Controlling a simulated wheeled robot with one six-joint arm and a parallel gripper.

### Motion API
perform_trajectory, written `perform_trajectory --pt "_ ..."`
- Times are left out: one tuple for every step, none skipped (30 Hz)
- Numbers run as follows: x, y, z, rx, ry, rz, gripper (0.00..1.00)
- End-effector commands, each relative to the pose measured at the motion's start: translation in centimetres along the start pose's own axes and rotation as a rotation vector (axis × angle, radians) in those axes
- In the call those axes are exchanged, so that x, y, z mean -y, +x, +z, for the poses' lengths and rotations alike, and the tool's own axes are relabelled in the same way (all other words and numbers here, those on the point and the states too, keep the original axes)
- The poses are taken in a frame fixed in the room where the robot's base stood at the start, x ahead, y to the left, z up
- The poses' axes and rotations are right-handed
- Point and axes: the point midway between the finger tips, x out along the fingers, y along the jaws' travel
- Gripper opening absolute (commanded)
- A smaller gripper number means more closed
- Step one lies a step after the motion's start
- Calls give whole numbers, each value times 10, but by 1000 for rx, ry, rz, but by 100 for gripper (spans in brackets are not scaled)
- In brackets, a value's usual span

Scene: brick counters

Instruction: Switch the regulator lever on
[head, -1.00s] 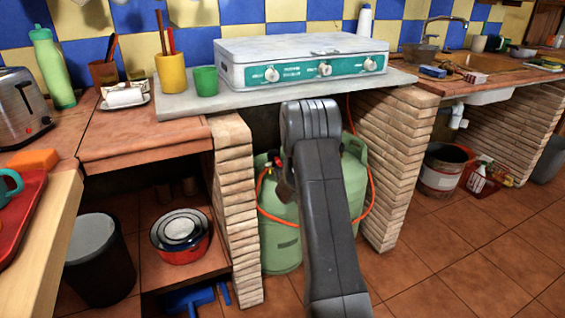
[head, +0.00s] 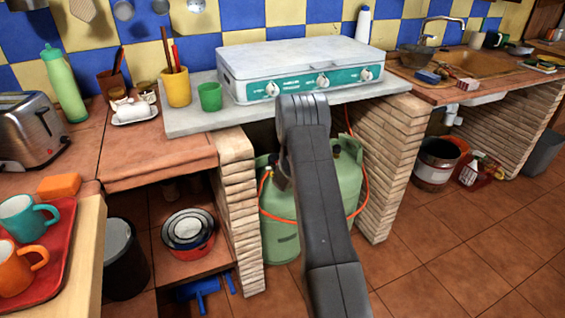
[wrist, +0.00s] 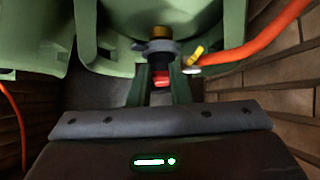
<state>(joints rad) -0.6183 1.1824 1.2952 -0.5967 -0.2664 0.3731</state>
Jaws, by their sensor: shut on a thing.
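Two green gas cylinders (head: 282,240) stand under the counter, partly hidden behind my arm in the head view. In the wrist view, a black regulator (wrist: 160,57) sits on a brass fitting (wrist: 160,32) at the cylinder's valve (wrist: 110,35). An orange hose (wrist: 265,45) leaves it to the right, past a small yellow piece. My gripper (wrist: 160,74) has its two dark fingers on either side of the regulator's red lever (wrist: 161,78), shut on it. The lever is mostly hidden between the fingers, so its exact position is unclear. The head view does not show the fingers.
Brick pillars (head: 390,165) flank the cylinder bay closely on both sides. A white stove (head: 300,65) stands on the slab above. A bin (head: 125,260) and a shelf with bowls (head: 188,232) are to the left. The tiled floor (head: 450,240) at right is open.

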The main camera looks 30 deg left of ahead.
Motion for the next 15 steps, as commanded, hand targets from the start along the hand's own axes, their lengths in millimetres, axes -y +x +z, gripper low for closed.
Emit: perform_trajectory --pt "0 -5 -6 13 1 -1 0" --pt "0 -5 -6 20 1 -1 0" --pt "0 -6 -7 30 1 0 0" --pt "0 -6 -8 37 1 0 0" --pt "0 -6 -8 45 1 0 0" --pt "0 -7 -9 54 0 0 0" --pt "0 -7 -9 60 0 -1 0" --pt "0 -8 -10 68 1 -1 0" --pt "0 -8 -10 78 2 -1 0" --pt "0 -8 -10 85 1 0 0" --pt "0 -9 -11 92 0 0 0" --pt "0 -9 -11 102 0 -1 0" --pt "0 -9 -12 108 1 -1 0" --pt "0 -10 -12 114 1 -1 0" --pt "0 -10 -13 124 0 -1 0"
